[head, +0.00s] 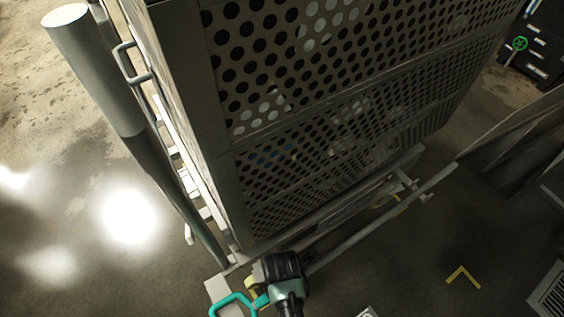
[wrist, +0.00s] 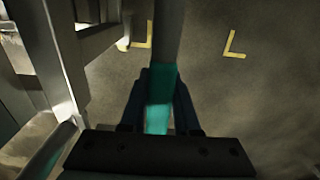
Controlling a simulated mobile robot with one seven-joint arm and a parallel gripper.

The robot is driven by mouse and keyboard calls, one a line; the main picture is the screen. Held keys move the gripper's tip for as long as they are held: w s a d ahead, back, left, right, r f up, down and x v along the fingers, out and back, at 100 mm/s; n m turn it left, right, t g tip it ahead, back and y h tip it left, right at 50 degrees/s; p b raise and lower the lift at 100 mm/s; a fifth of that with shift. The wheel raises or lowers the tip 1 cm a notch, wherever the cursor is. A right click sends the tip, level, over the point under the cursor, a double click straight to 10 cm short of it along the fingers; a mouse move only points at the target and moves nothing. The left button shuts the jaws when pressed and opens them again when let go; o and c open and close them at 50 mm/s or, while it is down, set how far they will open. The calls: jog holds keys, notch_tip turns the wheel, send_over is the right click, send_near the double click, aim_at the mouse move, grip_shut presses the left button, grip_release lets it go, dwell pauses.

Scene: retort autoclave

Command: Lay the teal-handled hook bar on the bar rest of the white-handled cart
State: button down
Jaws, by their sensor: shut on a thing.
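My gripper (head: 280,278) is low at the front of the cart in the head view. In the wrist view its two dark fingers (wrist: 158,112) are shut on the teal grip of the hook bar (wrist: 162,82). The bar's grey shaft (wrist: 167,35) runs away from the fingers. The teal loop handle (head: 232,302) shows at the bottom of the head view, and the shaft (head: 370,228) appears to run beside the cart's base. The cart (head: 218,130) has a pale, thick handle post (head: 85,60) at its left. I cannot tell whether the bar touches a rest.
Perforated panels (head: 350,95) rise close above my gripper. Grey frame members (wrist: 62,60) are close at left in the wrist view. Yellow floor marks (head: 463,276) lie on open floor at right. A dark cabinet with a green knob (head: 519,43) stands at upper right.

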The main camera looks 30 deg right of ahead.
jog(key=shift+w, duration=0.1)
jog(key=c, duration=0.6)
grip_release()
jog(key=shift+o, duration=0.2)
jog(key=shift+f, duration=0.15)
notch_tip(320, 180, up, 13)
jog(key=p, duration=0.5)
